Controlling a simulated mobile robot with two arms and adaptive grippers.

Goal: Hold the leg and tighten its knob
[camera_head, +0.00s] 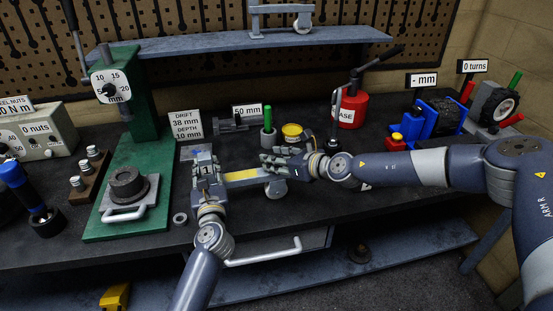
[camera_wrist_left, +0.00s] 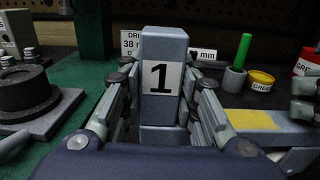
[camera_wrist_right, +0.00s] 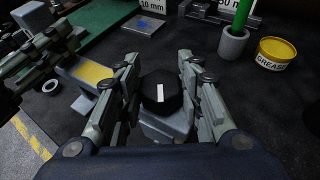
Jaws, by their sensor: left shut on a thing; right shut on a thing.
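A grey upright block marked 1 (camera_wrist_left: 161,70) is at the left end of a grey leg with a yellow band (camera_head: 243,176). My left gripper (camera_head: 205,187) is shut on this block, one finger at each side in the left wrist view. A black knob with a white mark (camera_wrist_right: 160,92) sits on a grey block at the other end of the leg. My right gripper (camera_head: 287,163) is shut on the knob, which lies between its fingers in the right wrist view. The hand hides the knob in the head view. A wheel (camera_head: 276,188) shows under that end.
A green press (camera_head: 135,140) stands left on the dark bench. Behind the leg are a grey cup with a green rod (camera_head: 268,134), a yellow grease tin (camera_head: 293,131) and a red grease pot (camera_head: 350,105). A drawer handle (camera_head: 265,252) juts out in front.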

